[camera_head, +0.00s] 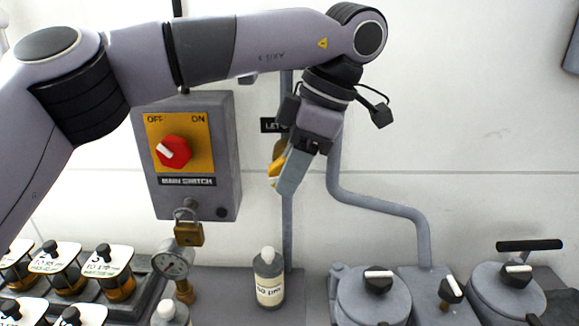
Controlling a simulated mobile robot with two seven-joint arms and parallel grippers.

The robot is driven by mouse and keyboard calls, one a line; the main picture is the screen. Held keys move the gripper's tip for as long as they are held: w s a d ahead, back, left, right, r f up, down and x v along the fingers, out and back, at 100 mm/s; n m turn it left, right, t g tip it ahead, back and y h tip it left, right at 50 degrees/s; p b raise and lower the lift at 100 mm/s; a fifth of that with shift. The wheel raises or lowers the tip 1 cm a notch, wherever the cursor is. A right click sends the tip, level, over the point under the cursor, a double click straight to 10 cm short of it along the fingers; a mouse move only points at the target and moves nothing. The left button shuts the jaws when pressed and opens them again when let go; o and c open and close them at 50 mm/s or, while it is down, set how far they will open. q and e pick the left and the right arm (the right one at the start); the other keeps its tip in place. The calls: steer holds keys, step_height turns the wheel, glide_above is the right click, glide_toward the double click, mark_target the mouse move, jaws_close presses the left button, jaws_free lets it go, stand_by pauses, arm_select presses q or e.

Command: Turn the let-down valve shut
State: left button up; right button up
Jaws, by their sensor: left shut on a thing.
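The let-down valve is on the vertical grey pipe (287,230) at the middle of the view. Its yellow handle (274,173) shows at my left gripper's fingers, and a bit of brass-coloured body (279,149) shows just above. A dark label (271,125) reading "LET" is partly covered by my wrist. My left gripper (284,177) reaches down from the upper right and is shut on the yellow handle. The fingers hide much of the handle and valve, so the handle's exact angle is hard to tell. My right gripper is not in view.
A grey main switch box (226,160) with a red knob (174,151) and a brass padlock (188,233) hangs left. A gauge (170,264), a labelled bottle (269,278) and round lidded pots (372,297) stand below. A bent pipe (380,203) runs right.

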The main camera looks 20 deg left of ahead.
arm_select(q)
steer(key=shift+y, duration=0.8)
steer(key=shift+g+y, duration=0.3)
steer(key=o, duration=1)
steer(key=shift+d+f, duration=0.1)
steer(key=shift+c, duration=0.2)
steer(key=shift+h, duration=0.6)
